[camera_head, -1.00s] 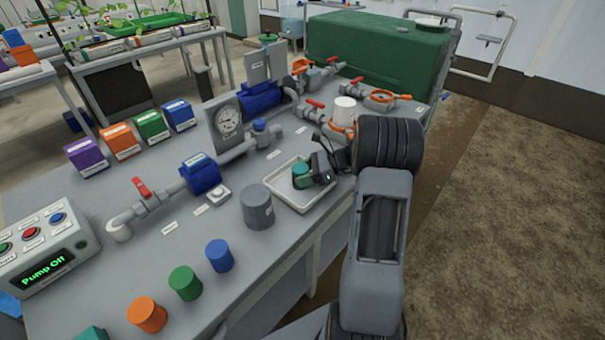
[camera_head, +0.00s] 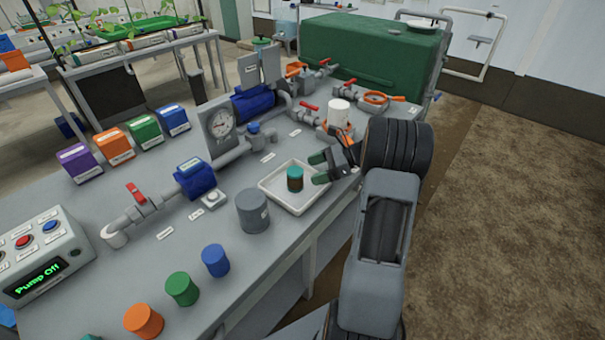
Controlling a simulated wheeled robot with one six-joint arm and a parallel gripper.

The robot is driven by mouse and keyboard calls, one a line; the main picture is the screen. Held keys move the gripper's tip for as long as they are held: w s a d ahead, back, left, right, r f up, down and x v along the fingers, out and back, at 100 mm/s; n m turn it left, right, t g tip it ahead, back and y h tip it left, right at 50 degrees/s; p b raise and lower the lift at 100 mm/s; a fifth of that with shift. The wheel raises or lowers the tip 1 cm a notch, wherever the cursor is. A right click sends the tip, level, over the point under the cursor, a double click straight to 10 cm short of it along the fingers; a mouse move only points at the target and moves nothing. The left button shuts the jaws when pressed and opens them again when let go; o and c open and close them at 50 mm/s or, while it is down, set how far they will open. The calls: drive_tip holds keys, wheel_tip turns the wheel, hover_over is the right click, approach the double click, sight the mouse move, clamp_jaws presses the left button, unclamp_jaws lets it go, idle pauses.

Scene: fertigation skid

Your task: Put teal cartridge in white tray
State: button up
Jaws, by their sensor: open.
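The teal cartridge (camera_head: 295,179) stands upright in the white tray (camera_head: 265,187), near its middle. It has a teal top and a darker, brownish lower part. My gripper (camera_head: 315,169) is open, just to the right of the cartridge at the tray's right side. Its green-tipped fingers point left and hold nothing. There appears to be a small gap between the fingers and the cartridge.
A grey cylinder (camera_head: 252,212) stands close to the tray's left. Blue (camera_head: 215,261), green (camera_head: 182,289) and orange (camera_head: 143,321) cylinders stand along the front edge. A white cylinder (camera_head: 339,113) stands beyond my gripper.

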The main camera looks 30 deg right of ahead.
drive_tip(key=v, duration=0.5)
drive_tip(key=shift+a+r, duration=0.15)
drive_tip(key=shift+r, duration=0.05)
drive_tip(key=s+a+r+n+g+h, duration=0.1)
drive_tip(key=s+a+n+g+h, duration=0.2)
drive_tip(key=a, duration=0.4)
drive_tip(key=s+a+r+n+g+h, duration=0.2)
drive_tip(key=a+n, duration=0.4)
drive_tip(key=a, duration=0.1)
drive_tip(key=s+a+n+t+h, duration=0.2)
drive_tip(key=s+a+n+h, duration=0.4)
drive_tip(key=s+n, duration=0.4)
drive_tip(key=n+h, duration=0.1)
drive_tip(key=n, duration=0.2)
drive_tip(key=shift+s+a+f+t+h, duration=0.2)
drive_tip(key=shift+s+a+t+h, duration=0.1)
drive_tip(key=shift+s, duration=0.1)
drive_tip(key=shift+r, duration=0.1)
wheel_tip(320, 180, up, 11)
drive_tip(key=p, duration=1)
drive_tip(key=shift+r+n+t+p, duration=0.2)
drive_tip(key=shift+n+t+p, duration=0.1)
drive_tip(key=shift+p, duration=0.1)
